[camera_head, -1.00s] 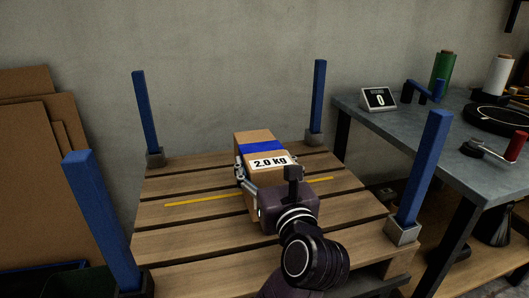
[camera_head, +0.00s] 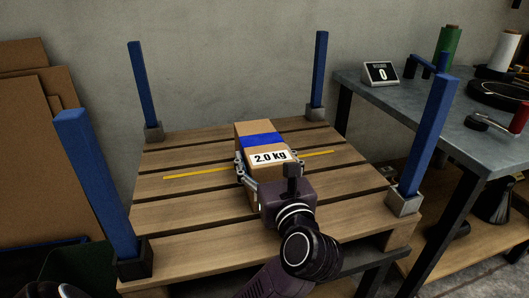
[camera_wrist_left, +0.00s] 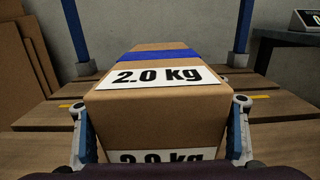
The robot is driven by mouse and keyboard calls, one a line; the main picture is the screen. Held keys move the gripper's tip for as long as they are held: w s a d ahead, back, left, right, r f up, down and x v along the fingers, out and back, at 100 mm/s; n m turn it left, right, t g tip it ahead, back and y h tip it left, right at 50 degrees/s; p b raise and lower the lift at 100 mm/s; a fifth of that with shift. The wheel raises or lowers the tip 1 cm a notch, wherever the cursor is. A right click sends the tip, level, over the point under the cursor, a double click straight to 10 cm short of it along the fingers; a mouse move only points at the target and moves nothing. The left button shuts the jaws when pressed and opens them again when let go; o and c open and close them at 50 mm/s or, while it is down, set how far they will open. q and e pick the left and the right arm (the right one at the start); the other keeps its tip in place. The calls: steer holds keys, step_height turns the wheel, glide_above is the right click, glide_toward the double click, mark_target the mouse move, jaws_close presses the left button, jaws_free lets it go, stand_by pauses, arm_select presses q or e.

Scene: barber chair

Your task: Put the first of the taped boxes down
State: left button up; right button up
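A brown cardboard box (camera_head: 252,186) with blue tape and a white "2.0 kg" label is over the middle of the wooden pallet (camera_head: 200,215). It looks upright and covers part of the yellow line. I cannot tell whether its underside touches the slats. My left gripper (camera_head: 268,170) is at the near end of the box, one finger on each side, shut on it. In the left wrist view the box (camera_wrist_left: 160,115) fills the space between both fingers (camera_wrist_left: 160,140). My right gripper is not in view.
Blue posts (camera_head: 143,85) stand at the pallet's corners; the near right post (camera_head: 431,130) is close to the workbench (camera_head: 430,125). A display (camera_head: 381,73) reads 0. Cardboard sheets (camera_head: 30,150) lean at left. Pallet slats either side of the box are clear.

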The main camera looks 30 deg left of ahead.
arm_select(q)
steer(key=o, duration=0.3)
steer(key=shift+r, duration=0.15)
